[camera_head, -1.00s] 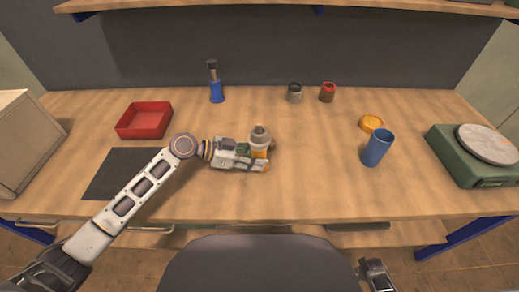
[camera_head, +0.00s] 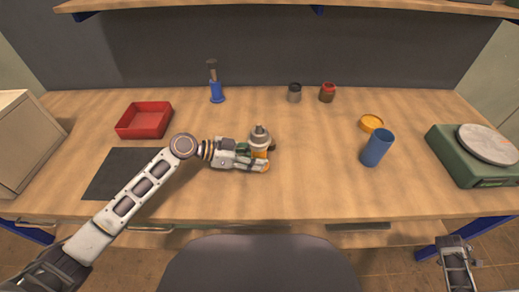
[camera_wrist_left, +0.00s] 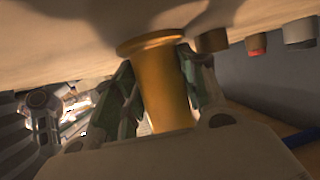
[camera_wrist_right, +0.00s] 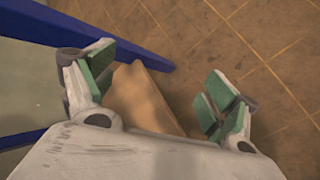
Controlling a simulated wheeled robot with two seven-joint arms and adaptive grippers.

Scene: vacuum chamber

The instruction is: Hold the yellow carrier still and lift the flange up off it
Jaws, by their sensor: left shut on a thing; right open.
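The yellow carrier (camera_head: 262,155) stands upright on the table near its middle, and it also shows in the left wrist view (camera_wrist_left: 163,85). The grey metal flange (camera_head: 259,138) sits on top of the carrier in the head view. My left gripper (camera_head: 262,160) is shut on the yellow carrier, with its green-padded fingers on both sides of the carrier's body. My right gripper (camera_wrist_right: 163,95) is open and empty. In the right wrist view the tiled floor, a blue table leg and a table edge lie behind it. In the head view my right arm is at the bottom right, away from the flange.
A green scale (camera_head: 470,165) is at far right. A red tray (camera_head: 145,120), a dark mat (camera_head: 120,172) and a blue-based tool (camera_head: 217,92) lie left. Two small jars (camera_head: 294,93) (camera_head: 327,93) stand behind.

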